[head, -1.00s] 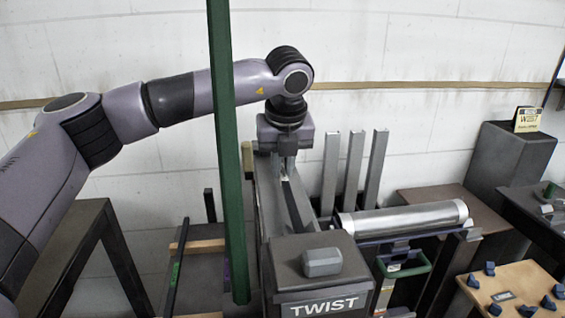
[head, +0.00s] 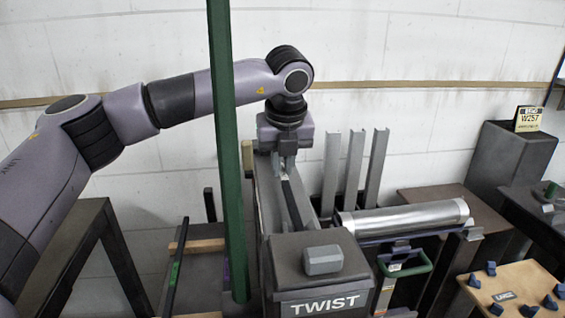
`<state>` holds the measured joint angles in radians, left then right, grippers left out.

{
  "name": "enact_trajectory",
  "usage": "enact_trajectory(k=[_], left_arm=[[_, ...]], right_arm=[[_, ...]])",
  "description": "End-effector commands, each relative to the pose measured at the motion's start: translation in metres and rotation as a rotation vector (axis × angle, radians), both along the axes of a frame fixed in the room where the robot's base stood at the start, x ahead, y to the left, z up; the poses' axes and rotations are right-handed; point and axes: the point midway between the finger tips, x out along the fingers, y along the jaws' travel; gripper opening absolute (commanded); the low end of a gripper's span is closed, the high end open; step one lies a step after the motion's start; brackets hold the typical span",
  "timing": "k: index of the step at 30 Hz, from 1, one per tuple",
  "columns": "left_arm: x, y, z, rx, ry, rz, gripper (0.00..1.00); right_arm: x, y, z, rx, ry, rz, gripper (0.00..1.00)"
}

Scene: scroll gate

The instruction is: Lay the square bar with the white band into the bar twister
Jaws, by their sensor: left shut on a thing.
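The bar twister (head: 318,277) is a grey machine with a box marked TWIST at its near end and a long bed running back to the wall. A dark square bar (head: 293,205) lies lengthwise along the bed, its near end close to the box. My left gripper (head: 287,172) points down over the far part of the bed and is shut on this bar. The jaws cover part of the bar, and I cannot clearly make out a white band. My right gripper is not in view.
A green post (head: 228,150) stands upright in front of my left arm. Another dark bar with a green band (head: 176,268) lies at left. A wooden board (head: 510,290) is at lower right.

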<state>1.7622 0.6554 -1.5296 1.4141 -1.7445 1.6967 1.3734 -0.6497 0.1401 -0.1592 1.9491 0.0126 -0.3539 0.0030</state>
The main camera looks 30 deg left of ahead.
Motion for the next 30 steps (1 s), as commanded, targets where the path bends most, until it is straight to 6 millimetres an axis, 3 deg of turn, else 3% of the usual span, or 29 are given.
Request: enact_trajectory(k=[2, 3, 6, 16, 30], left_arm=[[0.000, 0.000, 0.000, -0.001, -0.004, 0.000, 0.00], [0.000, 0.000, 0.000, -0.001, -0.004, 0.000, 0.18], [0.000, 0.000, 0.001, -0.001, -0.004, 0.000, 0.44], [-0.001, -0.001, 0.001, 0.000, 0.001, 0.000, 0.44], [-0.016, -0.012, 0.064, -0.001, -0.004, 0.000, 0.44]], right_arm=[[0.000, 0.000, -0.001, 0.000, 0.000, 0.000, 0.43], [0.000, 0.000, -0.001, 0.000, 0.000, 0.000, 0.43], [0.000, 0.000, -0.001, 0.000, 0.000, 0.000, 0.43], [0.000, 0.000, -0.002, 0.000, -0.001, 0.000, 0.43], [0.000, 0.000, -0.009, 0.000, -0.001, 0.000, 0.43]])
